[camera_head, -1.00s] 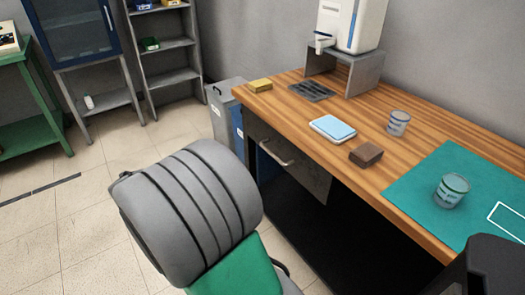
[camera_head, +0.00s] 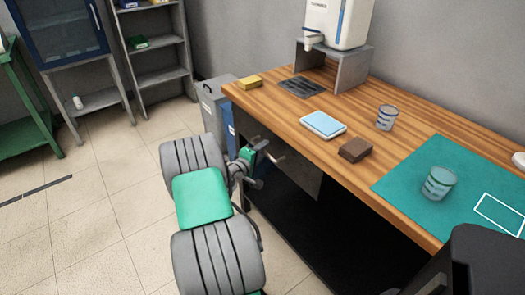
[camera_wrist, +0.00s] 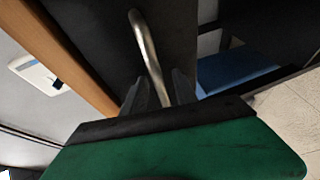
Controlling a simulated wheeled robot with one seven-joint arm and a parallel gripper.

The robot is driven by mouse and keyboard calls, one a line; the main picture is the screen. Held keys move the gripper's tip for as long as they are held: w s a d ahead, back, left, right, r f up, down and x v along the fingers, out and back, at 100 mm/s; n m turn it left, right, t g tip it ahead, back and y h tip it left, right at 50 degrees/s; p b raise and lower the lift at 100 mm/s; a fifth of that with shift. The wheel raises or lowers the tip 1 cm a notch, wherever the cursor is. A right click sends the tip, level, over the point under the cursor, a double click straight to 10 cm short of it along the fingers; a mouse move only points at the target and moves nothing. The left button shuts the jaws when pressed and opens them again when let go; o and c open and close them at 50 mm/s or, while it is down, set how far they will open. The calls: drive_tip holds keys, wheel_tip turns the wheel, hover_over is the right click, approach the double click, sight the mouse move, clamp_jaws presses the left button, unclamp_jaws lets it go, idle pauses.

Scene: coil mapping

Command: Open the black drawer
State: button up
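The black drawer (camera_head: 305,176) is under the left part of the wooden desk and looks shut. Its metal bar handle (camera_head: 275,158) is partly covered by my gripper (camera_head: 258,155) in the head view. In the wrist view, the dark drawer front (camera_wrist: 182,40) lies ahead and the curved handle (camera_wrist: 148,50) runs down between the two dark fingers of my gripper (camera_wrist: 158,92). The fingers stand apart on either side of the handle, with gaps showing. Whether either finger touches it is unclear.
The wooden desk top (camera_head: 290,110) overhangs the drawer. Grey and blue bins (camera_head: 212,105) stand close at its left. A brown block (camera_head: 355,150), a glass (camera_head: 387,117) and a teal mat (camera_head: 400,185) are on top.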

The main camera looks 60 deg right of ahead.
clamp_jaws()
idle(1.4)
